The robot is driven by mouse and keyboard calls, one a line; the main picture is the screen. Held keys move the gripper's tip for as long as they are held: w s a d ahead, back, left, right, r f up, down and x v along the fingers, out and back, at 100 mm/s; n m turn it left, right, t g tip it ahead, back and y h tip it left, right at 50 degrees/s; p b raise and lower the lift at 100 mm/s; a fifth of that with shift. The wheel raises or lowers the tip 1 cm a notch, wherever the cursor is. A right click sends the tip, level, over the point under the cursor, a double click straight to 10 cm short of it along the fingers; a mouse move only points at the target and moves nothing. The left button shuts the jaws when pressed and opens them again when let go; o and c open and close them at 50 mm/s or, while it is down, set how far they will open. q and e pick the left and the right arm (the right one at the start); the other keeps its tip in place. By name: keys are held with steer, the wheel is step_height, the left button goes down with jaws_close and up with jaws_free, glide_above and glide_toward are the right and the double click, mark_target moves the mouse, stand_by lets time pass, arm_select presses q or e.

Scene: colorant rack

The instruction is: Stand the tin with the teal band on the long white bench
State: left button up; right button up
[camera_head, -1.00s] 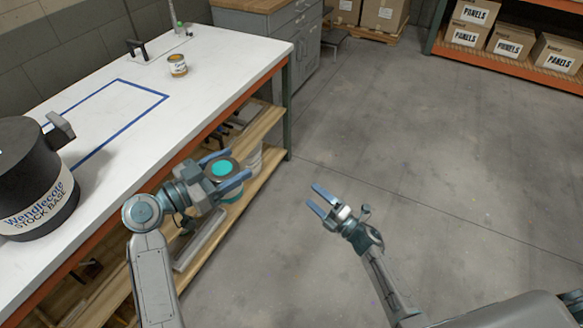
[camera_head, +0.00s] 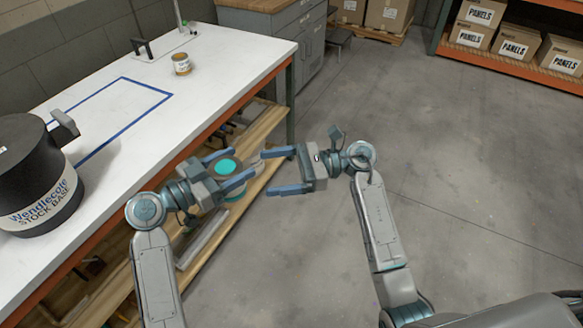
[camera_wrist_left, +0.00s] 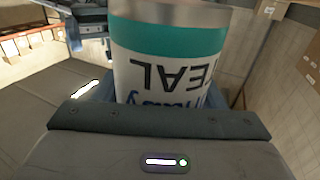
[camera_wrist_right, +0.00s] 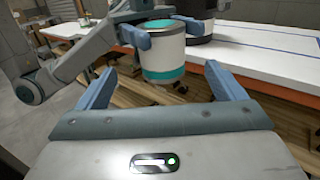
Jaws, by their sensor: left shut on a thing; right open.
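The tin with the teal band (camera_wrist_left: 165,45) fills the left wrist view, upside down there, with the word TEAL on its label. My left gripper (camera_head: 234,172) is shut on this tin (camera_head: 229,167), which shows a teal disc on top in the head view. It is held off the bench's front edge, in the air. The right wrist view shows the tin (camera_wrist_right: 163,60) upright ahead of my right gripper (camera_wrist_right: 165,88), which is open, empty and facing it, apart from it. My right gripper (camera_head: 277,172) is close to the tin's right side. The long white bench (camera_head: 215,62) is at left.
A black stock base drum (camera_head: 35,175) stands on the bench's near left. A small tin with an orange-brown band (camera_head: 181,64) stands near the far end. A blue taped rectangle (camera_head: 148,88) marks the bench top. A wooden shelf (camera_head: 262,130) runs below.

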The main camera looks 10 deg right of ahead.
steer(key=a, duration=0.8)
steer(key=shift+w, duration=0.15)
steer(key=c, duration=1.2)
arm_select(q)
steer(key=o, duration=1.1)
arm_select(e)
steer(key=shift+o, duration=0.2)
arm_select(q)
steer(key=shift+o, duration=0.2)
